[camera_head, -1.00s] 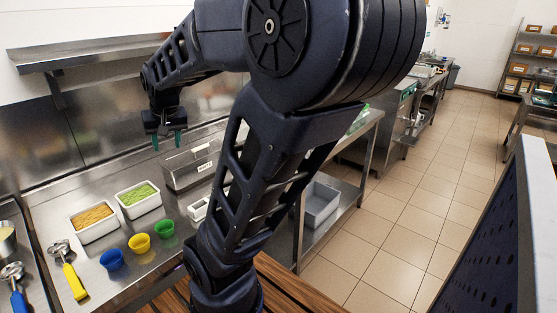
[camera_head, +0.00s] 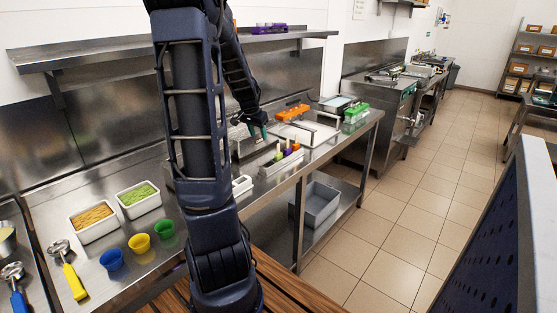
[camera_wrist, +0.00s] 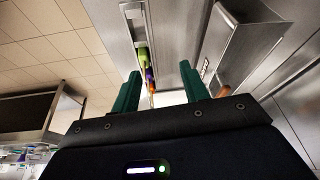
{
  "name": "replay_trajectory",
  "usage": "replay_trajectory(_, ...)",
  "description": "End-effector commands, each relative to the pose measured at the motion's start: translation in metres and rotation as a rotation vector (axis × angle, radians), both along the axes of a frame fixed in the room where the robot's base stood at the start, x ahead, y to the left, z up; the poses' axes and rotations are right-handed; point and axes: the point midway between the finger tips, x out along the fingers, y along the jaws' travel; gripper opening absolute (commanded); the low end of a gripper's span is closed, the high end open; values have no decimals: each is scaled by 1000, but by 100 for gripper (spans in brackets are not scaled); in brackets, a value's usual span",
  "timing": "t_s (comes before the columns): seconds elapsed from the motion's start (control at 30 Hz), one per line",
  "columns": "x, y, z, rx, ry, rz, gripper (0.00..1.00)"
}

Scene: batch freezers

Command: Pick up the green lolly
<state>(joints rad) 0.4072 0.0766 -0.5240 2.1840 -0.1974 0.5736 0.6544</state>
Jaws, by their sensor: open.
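The green lolly (camera_head: 278,153) stands at the near left end of a narrow metal tray (camera_head: 283,166) on the steel counter, with a purple lolly (camera_head: 288,148) and an orange one (camera_head: 296,146) beside it. The wrist view also shows the green lolly (camera_wrist: 142,52), beyond my fingertips and apart from them. My gripper (camera_head: 257,132) is above the counter, to the left of and behind the lollies. In the wrist view its two green fingers (camera_wrist: 158,84) are spread, with nothing held between them.
A steel box (camera_head: 245,143) stands close by my gripper. An orange mould (camera_head: 292,112) and a rack with green items (camera_head: 356,113) are farther right. Food pans and coloured cups (camera_head: 139,243) stand at the left. A shelf runs along the wall above.

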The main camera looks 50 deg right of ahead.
Motion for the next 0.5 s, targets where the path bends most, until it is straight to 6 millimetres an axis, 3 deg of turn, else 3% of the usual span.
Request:
replay_trajectory(0.1, -17, -34, -13, -20, 16, -87, 45)
replay_trajectory(0.2, -26, -49, -18, -32, 24, -126, 45)
replay_trajectory(0.5, -32, -66, -43, -38, 28, -151, 45)
